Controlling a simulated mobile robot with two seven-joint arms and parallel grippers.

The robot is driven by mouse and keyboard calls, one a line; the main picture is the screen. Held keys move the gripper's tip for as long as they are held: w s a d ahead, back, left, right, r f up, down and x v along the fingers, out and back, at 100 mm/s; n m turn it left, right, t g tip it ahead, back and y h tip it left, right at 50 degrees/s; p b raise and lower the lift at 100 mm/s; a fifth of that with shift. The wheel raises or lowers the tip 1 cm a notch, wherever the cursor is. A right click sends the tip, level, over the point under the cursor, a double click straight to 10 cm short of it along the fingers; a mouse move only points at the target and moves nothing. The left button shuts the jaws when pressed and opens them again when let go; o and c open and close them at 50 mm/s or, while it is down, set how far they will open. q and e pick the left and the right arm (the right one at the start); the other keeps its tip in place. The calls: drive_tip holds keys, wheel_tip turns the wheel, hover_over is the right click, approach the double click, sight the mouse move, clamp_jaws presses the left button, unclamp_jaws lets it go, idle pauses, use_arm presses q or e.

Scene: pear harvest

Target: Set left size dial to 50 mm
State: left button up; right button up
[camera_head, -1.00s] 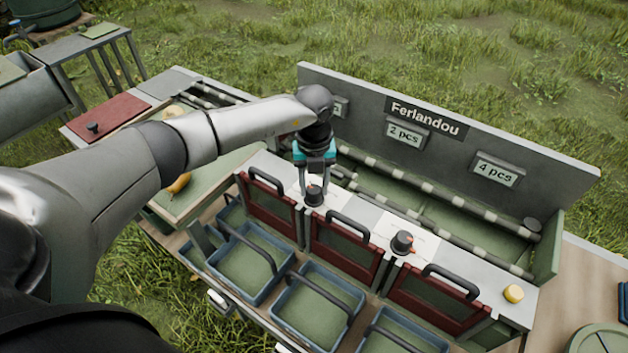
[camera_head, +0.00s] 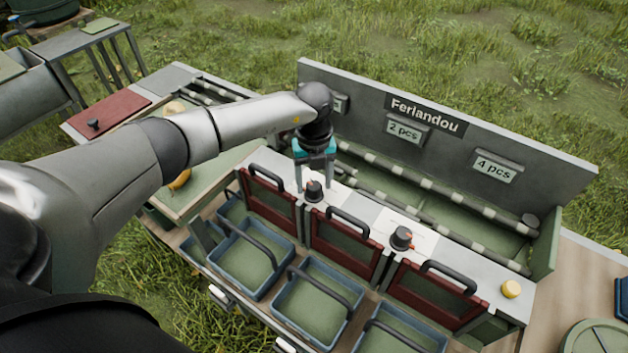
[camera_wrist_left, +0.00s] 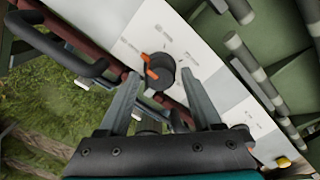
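The left size dial (camera_head: 313,191) is a dark knob with an orange pointer on a white plate on the sorter's top ledge. In the left wrist view the dial (camera_wrist_left: 158,72) sits ahead of and between the two fingers, with its orange pointer toward the upper left; the plate's markings are too small to read. My left gripper (camera_head: 314,183) hangs over the dial with its fingers apart; the wrist view shows the left gripper (camera_wrist_left: 160,90) open, with gaps beside the knob. A second dial (camera_head: 401,238) with an orange pointer stands further right. My right gripper is not in view.
Red-framed gates (camera_head: 345,247) with black handles line the ledge's front, above blue bins (camera_head: 252,258). A grey back panel (camera_head: 540,170) with "2 pcs" and "4 pcs" signs stands behind the rollers. A yellow knob (camera_head: 511,289) is at the right end.

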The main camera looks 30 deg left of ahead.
sight(314, 185)
use_arm(q)
drive_tip(key=shift+o, duration=0.6)
wheel_tip(314, 185, up, 15)
drive_tip(key=shift+r, duration=0.15)
idle(0.4)
